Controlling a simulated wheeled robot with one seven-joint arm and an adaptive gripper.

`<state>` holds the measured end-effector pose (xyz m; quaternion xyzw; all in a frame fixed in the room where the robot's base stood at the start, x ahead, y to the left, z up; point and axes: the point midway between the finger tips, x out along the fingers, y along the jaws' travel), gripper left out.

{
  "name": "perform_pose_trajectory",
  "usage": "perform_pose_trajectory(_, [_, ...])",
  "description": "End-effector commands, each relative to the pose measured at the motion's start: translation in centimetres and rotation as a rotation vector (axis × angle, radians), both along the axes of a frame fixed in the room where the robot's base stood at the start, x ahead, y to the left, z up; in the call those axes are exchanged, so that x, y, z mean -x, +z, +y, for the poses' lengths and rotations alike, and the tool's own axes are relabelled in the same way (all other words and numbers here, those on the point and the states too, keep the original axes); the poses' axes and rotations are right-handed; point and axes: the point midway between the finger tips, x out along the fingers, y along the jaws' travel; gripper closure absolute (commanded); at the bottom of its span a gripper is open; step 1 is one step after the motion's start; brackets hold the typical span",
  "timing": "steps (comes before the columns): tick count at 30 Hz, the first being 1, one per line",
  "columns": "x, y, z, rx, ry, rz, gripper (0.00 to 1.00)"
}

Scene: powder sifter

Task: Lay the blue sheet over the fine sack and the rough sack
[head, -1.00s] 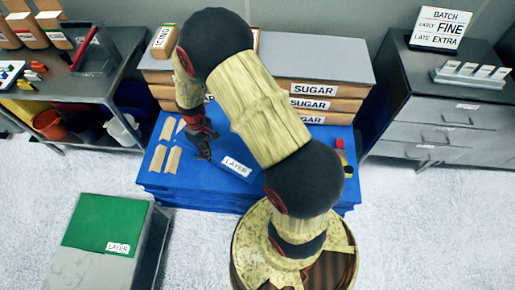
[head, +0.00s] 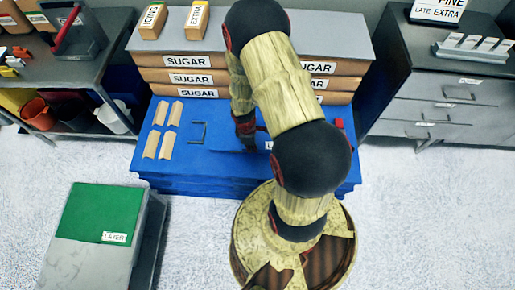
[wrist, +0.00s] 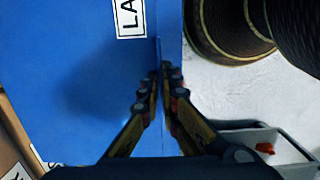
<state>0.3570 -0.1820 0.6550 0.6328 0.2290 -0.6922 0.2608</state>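The blue sheet (head: 225,151) is hard to tell from the blue platform (head: 170,180) of the same colour; its white LAYER label (head: 269,145) is partly hidden by my arm. My gripper (head: 245,137) is low over the platform. In the wrist view my fingers (wrist: 167,75) are close together on a thin upright blue edge (wrist: 158,48), beside the label (wrist: 130,17), and seem to pinch it. I read no FINE or ROUGH label on any sack. Sacks labelled ICING (head: 152,20) and EXTRA (head: 196,18) stand on the grey top behind.
Several SUGAR sacks (head: 190,78) are stacked behind the platform. Several tan strips (head: 160,130) and a dark wire frame (head: 198,135) lie at its left. A green sheet (head: 100,210) covers part of a grey block at left. Drawers (head: 445,100) stand at right. White floor between is clear.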

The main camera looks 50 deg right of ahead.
Motion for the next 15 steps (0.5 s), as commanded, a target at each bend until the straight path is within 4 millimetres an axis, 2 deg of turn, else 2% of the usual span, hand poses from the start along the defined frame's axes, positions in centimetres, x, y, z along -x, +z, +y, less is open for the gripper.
perform_pose_trajectory(1, [-0.2, -1.4, -0.8, -0.001, -0.003, 0.002, 1.0])
perform_pose_trajectory(6, [-0.8, -4.0, -2.8, -0.001, -0.002, 0.002, 1.0])
perform_pose_trajectory(15, [-1.3, -5.5, -4.2, -0.001, -0.001, 0.001, 1.0])
